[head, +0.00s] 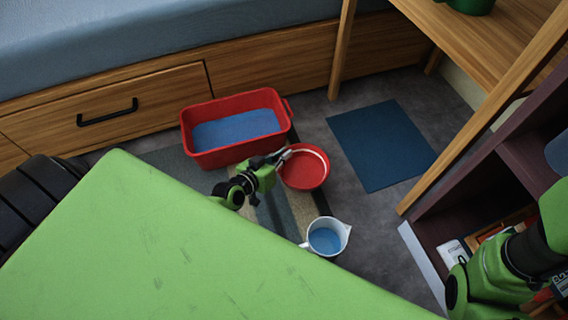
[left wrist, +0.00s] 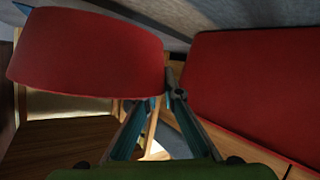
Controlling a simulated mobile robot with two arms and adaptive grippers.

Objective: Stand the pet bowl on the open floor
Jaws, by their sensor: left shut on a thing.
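The pet bowl (head: 306,171) is red and round, right of the red tub in the head view. My left gripper (head: 284,157) is shut on the bowl's upper left rim. In the left wrist view the bowl (left wrist: 85,52) fills the upper left, with the left fingertips (left wrist: 173,86) at its edge. The bowl looks roughly level; whether its base touches the floor, I cannot tell. The open grey floor (head: 350,205) shows right of and below the bowl. My right arm is at the lower right, its fingertips out of view.
A red tub (head: 203,160) with blue contents stands close left of the bowl. A white jug (head: 343,231) with blue contents stands below it. A striped rug (head: 272,208) lies beneath, and a dark blue mat (head: 380,145) lies right. Wooden shelving (head: 480,110) bounds the right.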

